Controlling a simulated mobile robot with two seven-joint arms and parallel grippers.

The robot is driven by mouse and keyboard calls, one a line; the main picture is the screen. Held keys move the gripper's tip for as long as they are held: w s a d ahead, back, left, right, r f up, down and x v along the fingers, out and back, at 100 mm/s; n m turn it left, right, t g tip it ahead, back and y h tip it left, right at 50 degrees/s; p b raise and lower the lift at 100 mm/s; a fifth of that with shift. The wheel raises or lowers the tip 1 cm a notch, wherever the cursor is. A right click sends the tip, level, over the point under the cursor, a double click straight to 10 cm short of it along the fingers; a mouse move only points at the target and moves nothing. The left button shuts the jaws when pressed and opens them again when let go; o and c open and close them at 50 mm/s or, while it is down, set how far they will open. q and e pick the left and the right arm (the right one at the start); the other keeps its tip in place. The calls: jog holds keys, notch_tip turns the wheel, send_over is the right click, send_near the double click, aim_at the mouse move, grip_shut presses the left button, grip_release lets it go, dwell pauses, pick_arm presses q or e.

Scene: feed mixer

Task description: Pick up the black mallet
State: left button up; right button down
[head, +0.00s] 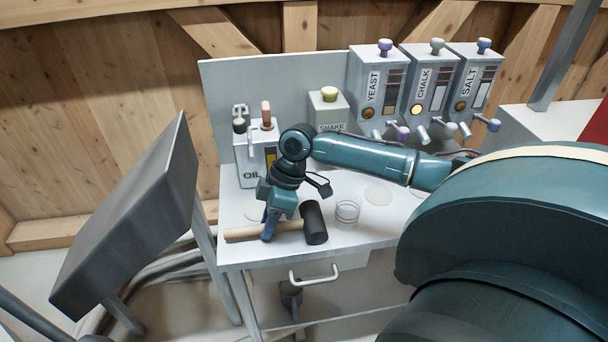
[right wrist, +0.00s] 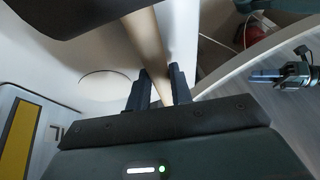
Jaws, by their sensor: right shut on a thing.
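The black mallet (head: 314,222) has a dark cylindrical head and a pale wooden handle (head: 240,232). It lies across the front left of the white table, head to the right; I cannot tell whether it touches the top. My right gripper (head: 269,229) points down and is shut on the handle, left of the head. In the right wrist view the handle (right wrist: 148,45) runs between the fingers (right wrist: 158,88), and part of the dark head shows at the top. What looks like my left gripper (right wrist: 262,77) shows at the right of that view, too small to judge its jaws.
A clear glass (head: 347,214) stands right of the mallet head. A drawer handle (head: 314,276) juts from the table front. A dark tilted panel (head: 130,225) stands left.

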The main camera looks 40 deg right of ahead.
notch_tip(320, 180, up, 10)
jog(key=shift+p, duration=0.3)
dwell(0.3)
jog(key=c, duration=1.8)
grip_release()
jog(key=shift+c, duration=0.2)
grip_shut()
